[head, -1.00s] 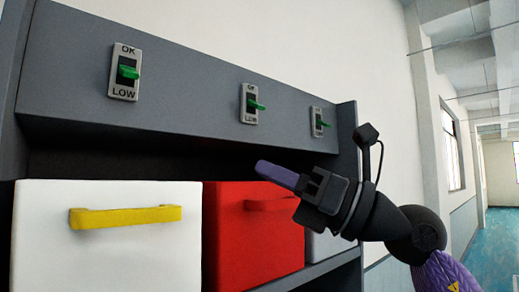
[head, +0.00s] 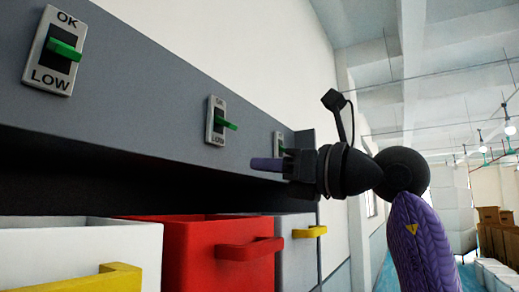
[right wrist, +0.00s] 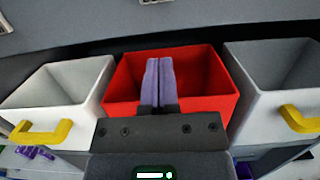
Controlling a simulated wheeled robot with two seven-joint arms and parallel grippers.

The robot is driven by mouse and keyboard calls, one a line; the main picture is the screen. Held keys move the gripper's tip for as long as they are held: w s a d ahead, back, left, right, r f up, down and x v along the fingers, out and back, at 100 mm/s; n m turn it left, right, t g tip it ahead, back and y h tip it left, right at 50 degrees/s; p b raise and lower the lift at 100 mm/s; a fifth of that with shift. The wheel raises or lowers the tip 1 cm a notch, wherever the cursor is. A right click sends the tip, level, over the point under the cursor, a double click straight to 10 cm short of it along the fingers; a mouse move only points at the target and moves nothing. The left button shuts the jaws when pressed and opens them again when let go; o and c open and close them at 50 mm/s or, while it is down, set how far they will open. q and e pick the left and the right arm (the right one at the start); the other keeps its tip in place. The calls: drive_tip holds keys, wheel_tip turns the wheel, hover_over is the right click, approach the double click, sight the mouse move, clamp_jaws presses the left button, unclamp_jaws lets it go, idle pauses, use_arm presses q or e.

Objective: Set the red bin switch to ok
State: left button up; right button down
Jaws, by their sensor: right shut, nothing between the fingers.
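The red bin (head: 215,258), with a red handle, sits on the shelf between a white and a grey bin. It shows open and seemingly empty in the right wrist view (right wrist: 205,75). The switch above it (head: 217,121) is a silver plate marked OK at the top and LOW at the bottom, with a green lever; the lever sits around mid-plate, its exact setting hard to tell. My right gripper (head: 255,164) is shut and empty, below and right of that switch, above the red bin. Its purple fingers are together in the right wrist view (right wrist: 158,82). My left gripper is out of view.
The white bin (head: 60,245) with a yellow handle stands left, the grey bin (head: 297,258) right. Another switch (head: 52,52) is above the white bin; a third (head: 279,143) is partly hidden by my gripper. The grey panel (head: 140,95) overhangs the bins.

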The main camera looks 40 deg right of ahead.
sight(211, 157)
drive_tip(key=p+x, duration=0.1)
drive_tip(key=x, duration=0.2)
drive_tip(key=p+x, duration=0.2)
drive_tip(key=x, duration=0.2)
drive_tip(key=shift+w+a+r, duration=0.2)
drive_tip(key=shift+w+r, duration=0.05)
drive_tip(key=shift+r, duration=0.05)
drive_tip(key=r, duration=0.1)
drive_tip(key=s+r+p, duration=0.1)
drive_tip(key=r+p, duration=0.1)
drive_tip(key=shift+s+d, duration=0.4)
drive_tip(key=shift+s, duration=0.05)
